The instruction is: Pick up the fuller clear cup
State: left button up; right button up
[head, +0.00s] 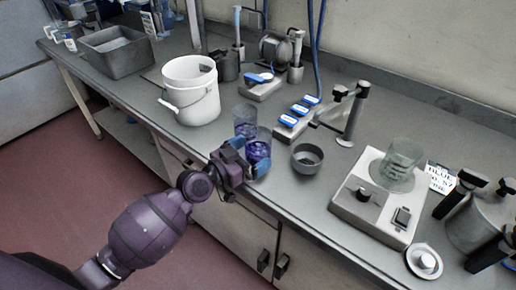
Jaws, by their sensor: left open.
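Two clear cups stand close together near the front edge of the grey bench, both with blue-purple contents. The rear clear cup (245,116) shows a clear upper part above its contents. The front clear cup (260,147) stands just in front and to the right, its lower part partly hidden by my gripper. I cannot tell for certain which cup is fuller. My left gripper (247,156) is open, with its blue fingertips at the front cup, one towards its left and one low in front. Whether they touch it is unclear. My right gripper is out of view.
A white bucket (190,92) stands left of the cups and a small grey bowl (307,158) to the right. Behind are a blue-labelled block (298,117) and a clamp stand (350,112). A glass beaker (401,160) sits on a white device (375,208) further right.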

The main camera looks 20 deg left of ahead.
pick_arm(q)
jog(key=shift+x, duration=1.35)
jog(key=shift+c, duration=0.2)
jog(key=c, duration=0.9)
jog(key=shift+c, duration=0.4)
